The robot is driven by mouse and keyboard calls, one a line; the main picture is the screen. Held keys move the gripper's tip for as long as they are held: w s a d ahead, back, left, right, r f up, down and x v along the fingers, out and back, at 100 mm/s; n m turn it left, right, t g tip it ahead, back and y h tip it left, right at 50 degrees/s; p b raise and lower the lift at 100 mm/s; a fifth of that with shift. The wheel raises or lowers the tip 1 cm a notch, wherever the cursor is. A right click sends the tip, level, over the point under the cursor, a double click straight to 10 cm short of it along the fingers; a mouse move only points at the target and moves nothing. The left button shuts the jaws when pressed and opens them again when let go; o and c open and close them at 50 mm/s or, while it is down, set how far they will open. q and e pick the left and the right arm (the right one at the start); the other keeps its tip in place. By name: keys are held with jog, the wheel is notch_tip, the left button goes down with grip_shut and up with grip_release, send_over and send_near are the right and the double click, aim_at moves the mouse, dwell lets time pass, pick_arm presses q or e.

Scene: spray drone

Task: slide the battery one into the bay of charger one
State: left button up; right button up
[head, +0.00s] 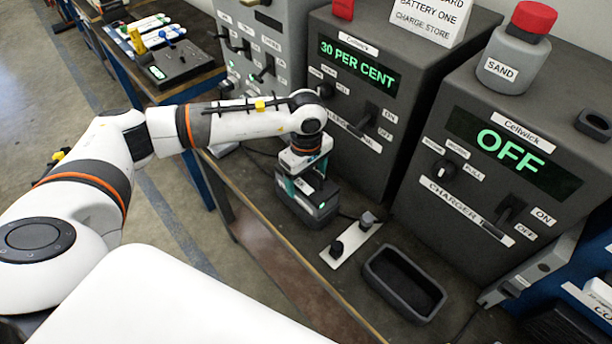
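My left gripper (305,172) points down onto the top of a dark battery with teal parts and a small green light (322,204). Its fingertips are against the battery's top, but their gap is hidden, so I cannot tell if they grip. The battery sits low in front of the left charger (368,85), whose screen reads "30 PER CENT". A dark base surrounds its lower part; how deep it sits in the bay is unclear. The left charger's name label is partly hidden by my arm. My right gripper is not in view.
An empty dark tray (380,265) and a white plate with two dark knobs (338,262) lie right of the battery. A sand bottle (513,60) stands on the right charger.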

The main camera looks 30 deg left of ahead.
pick_arm(q)
jog(key=shift+o, duration=0.4)
jog(key=shift+s, duration=0.1)
jog(key=shift+s+f, duration=0.1)
jog(key=shift+f, duration=0.2)
jog(key=shift+r, duration=0.35)
notch_tip(320, 180, up, 12)
jog(key=b, duration=0.2)
jog(key=shift+f+b, duration=0.1)
jog(key=shift+b, duration=0.25)
jog(key=shift+f, duration=0.1)
